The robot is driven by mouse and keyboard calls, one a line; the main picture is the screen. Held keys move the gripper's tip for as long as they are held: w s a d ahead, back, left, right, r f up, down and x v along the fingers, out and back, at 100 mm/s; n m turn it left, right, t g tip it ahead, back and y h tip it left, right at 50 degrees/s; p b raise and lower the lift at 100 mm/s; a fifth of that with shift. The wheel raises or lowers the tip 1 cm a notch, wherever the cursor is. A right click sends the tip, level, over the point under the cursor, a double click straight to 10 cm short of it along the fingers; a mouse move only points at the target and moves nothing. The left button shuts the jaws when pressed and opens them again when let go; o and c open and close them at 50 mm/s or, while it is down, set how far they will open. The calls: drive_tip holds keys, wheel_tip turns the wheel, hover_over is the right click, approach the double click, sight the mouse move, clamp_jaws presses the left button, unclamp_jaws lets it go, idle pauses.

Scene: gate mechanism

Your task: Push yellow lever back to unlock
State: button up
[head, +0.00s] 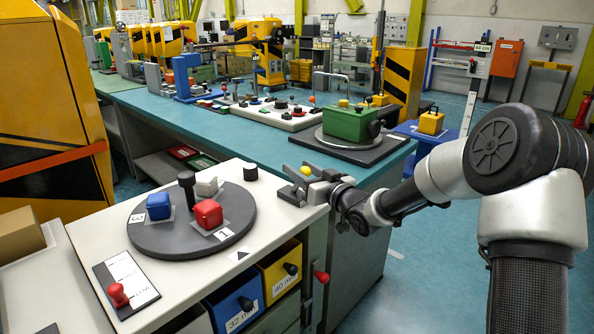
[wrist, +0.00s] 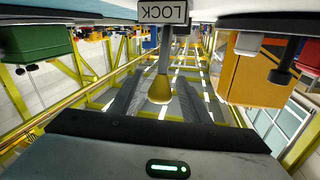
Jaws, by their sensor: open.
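The yellow lever shows as a small yellow knob (head: 305,170) beside the right end of the white worktop. In the wrist view its yellow end (wrist: 160,90) appears between my two fingers, with a grey stem running up toward a white LOCK label (wrist: 162,12), which reads upside down. My gripper (head: 293,182) is at the worktop's right corner, right around the knob. In the wrist view my gripper (wrist: 160,80) is open, one grey finger on each side of the knob. I cannot tell whether either finger touches it. The lever's base is hidden in the head view.
A grey turntable (head: 168,243) with blue, red and white blocks sits on the white worktop (head: 80,227). A red-knobbed lever (head: 118,294) stands at the front left. Blue (head: 229,308) and yellow (head: 272,277) drawers lie below. A green box (head: 347,124) stands on the teal bench behind.

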drive_tip(key=shift+x, duration=0.95)
drive_tip(key=shift+c, duration=0.3)
clamp_jaws()
